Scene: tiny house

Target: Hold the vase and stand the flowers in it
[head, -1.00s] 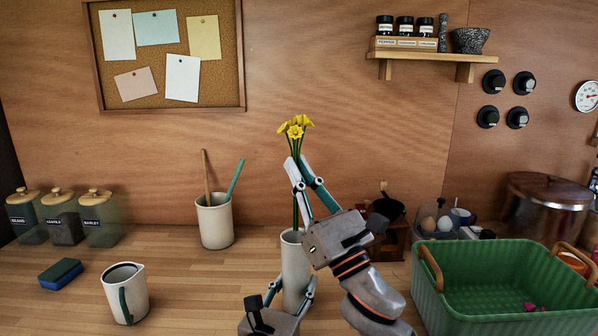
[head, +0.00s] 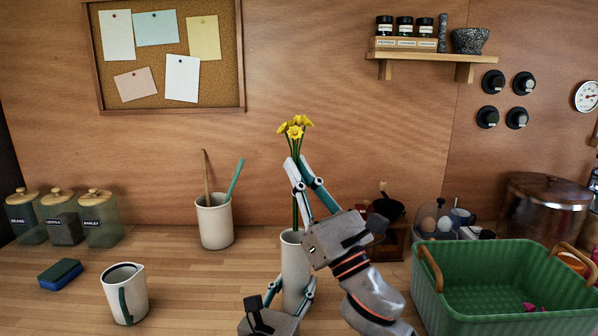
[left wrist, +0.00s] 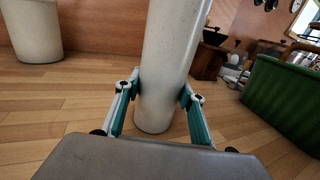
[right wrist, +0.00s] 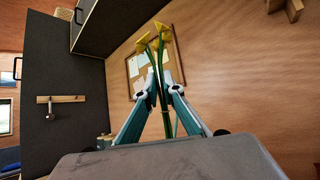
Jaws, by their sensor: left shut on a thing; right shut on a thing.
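The tall pale vase (head: 294,262) stands upright on the counter. My left gripper (head: 290,300) is shut around its lower part; in the left wrist view the fingers press both sides of the vase (left wrist: 170,60). The yellow flowers (head: 296,127) are upright, blooms at the top, green stems pointing down. My right gripper (head: 301,172) is shut on the stems below the blooms; the flowers (right wrist: 158,50) also show between its fingers in the right wrist view. The stems run down to the vase's mouth; their lower ends are hidden, and how deep they reach cannot be seen.
A green crate (head: 505,285) stands at the right. A utensil pot (head: 214,222) is behind at the left, a jug (head: 125,293) at the front left, and a sponge (head: 60,272) beyond it. Glass jars (head: 62,222) line the far left.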

